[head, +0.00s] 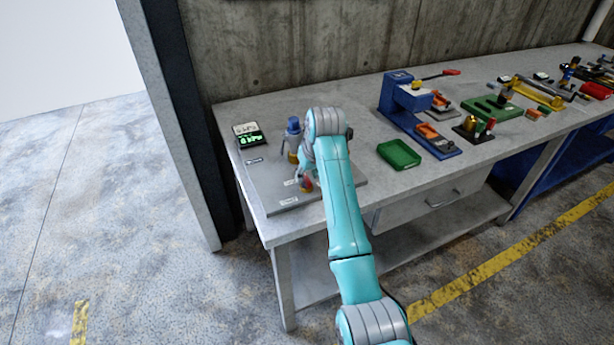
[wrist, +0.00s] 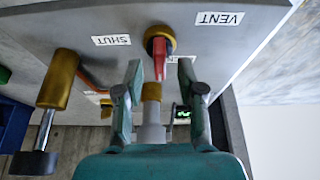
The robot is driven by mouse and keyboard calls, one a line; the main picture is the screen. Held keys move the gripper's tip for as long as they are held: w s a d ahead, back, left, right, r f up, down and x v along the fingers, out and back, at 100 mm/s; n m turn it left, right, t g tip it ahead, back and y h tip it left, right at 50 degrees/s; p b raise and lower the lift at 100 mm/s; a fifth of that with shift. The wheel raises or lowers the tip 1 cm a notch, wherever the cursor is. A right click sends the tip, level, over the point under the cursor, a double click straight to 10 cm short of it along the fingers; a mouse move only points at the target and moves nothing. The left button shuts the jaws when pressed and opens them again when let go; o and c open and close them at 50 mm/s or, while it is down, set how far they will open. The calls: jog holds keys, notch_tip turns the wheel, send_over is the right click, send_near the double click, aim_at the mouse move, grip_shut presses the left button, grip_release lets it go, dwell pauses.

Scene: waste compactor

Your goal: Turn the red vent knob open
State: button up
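The red vent knob (wrist: 160,62) sits on a round brass base on the grey panel in the wrist view. Its red handle points down the picture, toward my gripper. A VENT label (wrist: 219,19) is to its upper right and a SHUT label (wrist: 111,40) to its left, both upside down. In the head view the red knob (head: 307,184) shows small, partly hidden by my gripper. My gripper (wrist: 160,68) is open, with one finger on each side of the handle's tip. I see gaps beside the handle; its depth between the fingers is unclear.
A brass cylinder (wrist: 58,80) with a dark end stands left in the wrist view. In the head view a blue-capped fitting (head: 293,126) and a green-lit display (head: 249,139) are behind the knob. A green tray (head: 399,154) and a blue press (head: 397,95) are to the right.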

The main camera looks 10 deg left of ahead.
jog(key=v, duration=1)
jog(key=shift+s+r, duration=0.1)
